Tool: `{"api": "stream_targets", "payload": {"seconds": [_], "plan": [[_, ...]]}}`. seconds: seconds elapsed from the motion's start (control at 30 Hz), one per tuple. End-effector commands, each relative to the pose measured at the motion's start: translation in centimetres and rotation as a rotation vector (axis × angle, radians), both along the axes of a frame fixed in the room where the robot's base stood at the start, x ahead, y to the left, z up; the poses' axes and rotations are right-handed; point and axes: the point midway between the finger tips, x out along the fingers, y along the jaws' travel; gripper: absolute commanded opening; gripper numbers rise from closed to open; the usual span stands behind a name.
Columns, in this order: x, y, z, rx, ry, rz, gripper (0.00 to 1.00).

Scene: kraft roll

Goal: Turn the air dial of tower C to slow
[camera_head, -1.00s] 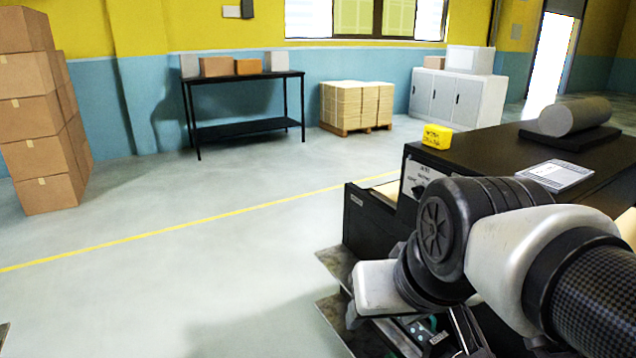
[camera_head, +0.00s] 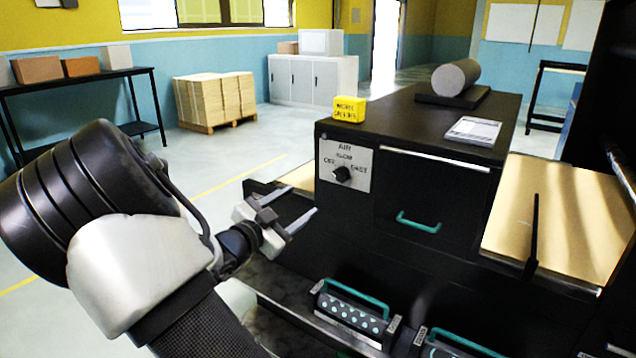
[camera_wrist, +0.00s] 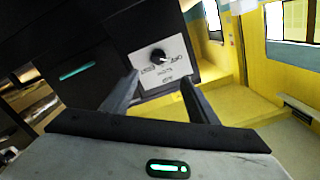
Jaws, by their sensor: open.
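The air dial (camera_head: 342,174) is a black round knob on a white plate (camera_head: 361,182) marked AIR, with OFF at left, SLOW at top and FAST at right. The plate is on the front of a black cabinet (camera_head: 430,128). I cannot read a tower letter or tell surely where the knob points. My gripper (camera_head: 303,198) is open and empty, below and left of the dial, its fingers towards the cabinet. In the wrist view the dial (camera_wrist: 158,56) shows upside down, just beyond and between the open fingers of my gripper (camera_wrist: 159,78), apart from them.
A yellow block (camera_head: 349,109), a sheet (camera_head: 473,131) and a grey roll (camera_head: 456,77) are on the cabinet top. A drawer with a green handle (camera_head: 418,222) is right of the dial. Green-handled units (camera_head: 350,312) sit low in front. Open floor lies left.

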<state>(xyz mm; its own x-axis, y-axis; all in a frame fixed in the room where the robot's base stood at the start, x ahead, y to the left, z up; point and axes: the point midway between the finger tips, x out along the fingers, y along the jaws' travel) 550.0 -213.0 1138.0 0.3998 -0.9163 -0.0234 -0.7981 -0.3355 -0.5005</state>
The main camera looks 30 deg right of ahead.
Motion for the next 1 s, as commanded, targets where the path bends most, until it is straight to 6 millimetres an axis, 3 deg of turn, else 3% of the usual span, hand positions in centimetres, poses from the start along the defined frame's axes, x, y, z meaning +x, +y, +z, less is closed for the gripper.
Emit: {"api": "stream_targets", "payload": {"seconds": [0.27,0.8,1.0], "plan": [[0.8,-3.2,0.3,-0.028,-0.009,-0.025,0.54],[5.2,-13.7,0.3,-0.024,-0.008,-0.022,0.54],[6.1,-15.7,0.2,-0.024,-0.008,-0.019,0.54]]}}
